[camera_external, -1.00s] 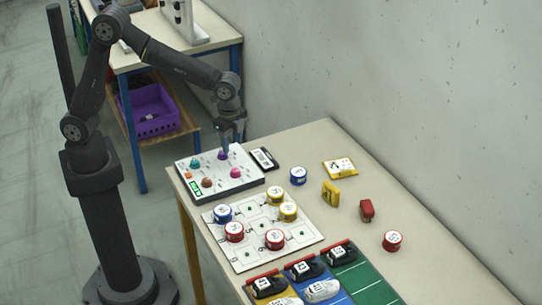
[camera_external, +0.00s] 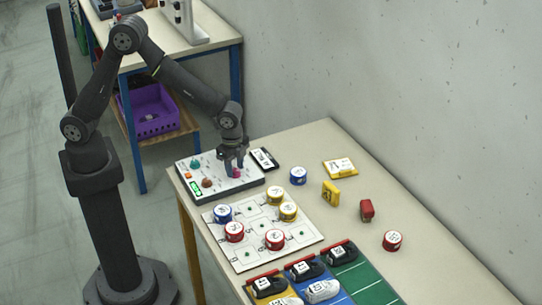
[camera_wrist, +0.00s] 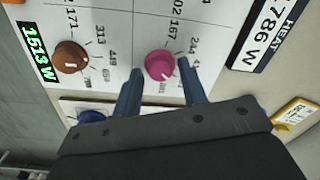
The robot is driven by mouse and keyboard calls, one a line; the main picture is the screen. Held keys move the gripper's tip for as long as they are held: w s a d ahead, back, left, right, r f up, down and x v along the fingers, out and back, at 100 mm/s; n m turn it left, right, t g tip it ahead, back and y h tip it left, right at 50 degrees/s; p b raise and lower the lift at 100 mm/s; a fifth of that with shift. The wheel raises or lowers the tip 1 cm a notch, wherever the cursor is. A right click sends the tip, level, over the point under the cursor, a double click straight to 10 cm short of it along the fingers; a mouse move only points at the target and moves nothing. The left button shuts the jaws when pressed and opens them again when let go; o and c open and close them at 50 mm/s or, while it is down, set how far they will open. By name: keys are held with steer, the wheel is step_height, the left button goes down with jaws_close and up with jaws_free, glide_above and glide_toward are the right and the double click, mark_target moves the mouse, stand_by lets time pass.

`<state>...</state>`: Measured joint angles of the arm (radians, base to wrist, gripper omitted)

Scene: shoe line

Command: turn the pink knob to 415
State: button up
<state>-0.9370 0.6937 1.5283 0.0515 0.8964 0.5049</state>
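The pink knob (camera_wrist: 160,65) sits on a white control panel (camera_wrist: 112,20) with printed numbers around it, among them 167, 202 and 244. In the external view the pink knob (camera_external: 236,172) is right below my gripper (camera_external: 235,158). In the wrist view the two blue fingers of my gripper (camera_wrist: 159,68) stand on either side of the knob, with small gaps to it. The fingers look open. The knob's white pointer mark is toward the lower right side, its exact number hard to read.
An orange-brown knob (camera_wrist: 71,57) is left of the pink one, with a green display (camera_wrist: 38,52) reading 1513 W beside it. A black-and-white plate (camera_wrist: 265,35) reads HEAT 786 W. A board with round tins (camera_external: 250,250) lies in front of the panel.

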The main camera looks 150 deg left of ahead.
steer(key=c, duration=0.7)
steer(key=shift+n, duration=0.3)
steer(key=n, duration=0.3)
steer(key=shift+w+a+n, duration=0.1)
steer(key=shift+n, duration=1.9)
steer(key=o, duration=1)
